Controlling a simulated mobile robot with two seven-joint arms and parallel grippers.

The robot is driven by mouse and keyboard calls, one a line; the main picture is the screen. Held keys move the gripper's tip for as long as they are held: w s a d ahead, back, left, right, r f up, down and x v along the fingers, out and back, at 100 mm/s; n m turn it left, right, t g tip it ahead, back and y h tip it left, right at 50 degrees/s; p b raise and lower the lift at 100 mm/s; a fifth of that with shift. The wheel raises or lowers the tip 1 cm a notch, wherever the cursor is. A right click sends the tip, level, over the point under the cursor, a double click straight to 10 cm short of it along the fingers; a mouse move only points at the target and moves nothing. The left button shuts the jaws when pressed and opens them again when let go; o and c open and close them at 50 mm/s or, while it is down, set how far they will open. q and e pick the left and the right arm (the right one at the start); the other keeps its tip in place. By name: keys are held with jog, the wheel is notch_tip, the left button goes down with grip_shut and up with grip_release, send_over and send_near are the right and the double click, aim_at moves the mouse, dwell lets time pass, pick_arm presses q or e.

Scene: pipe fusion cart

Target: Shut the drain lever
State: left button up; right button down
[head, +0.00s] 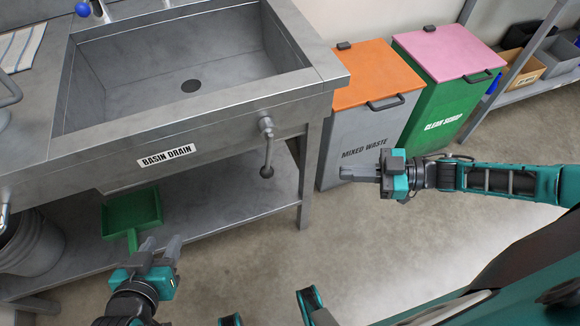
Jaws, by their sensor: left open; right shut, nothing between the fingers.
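The drain lever (268,152) is a grey metal handle on a round pivot at the right of the sink's front panel. It hangs straight down, with a knob at its lower end. A "BASIN DRAIN" label (167,156) is on the panel to its left. My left gripper (160,250) is open and empty, in front of the lower shelf, left of and below the lever. My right gripper (350,173) is shut and empty, to the right of the lever and apart from it, pointing left.
A grey bin with an orange lid (376,72) and a green bin with a pink lid (450,50) stand right of the sink. A green dustpan (131,212) and a grey bucket (32,245) are under the counter. The floor in front is clear.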

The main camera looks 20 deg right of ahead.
aim_at(267, 152)
jog(key=x, duration=1.4)
jog(key=shift+b, duration=0.45)
jog(key=shift+f, duration=0.15)
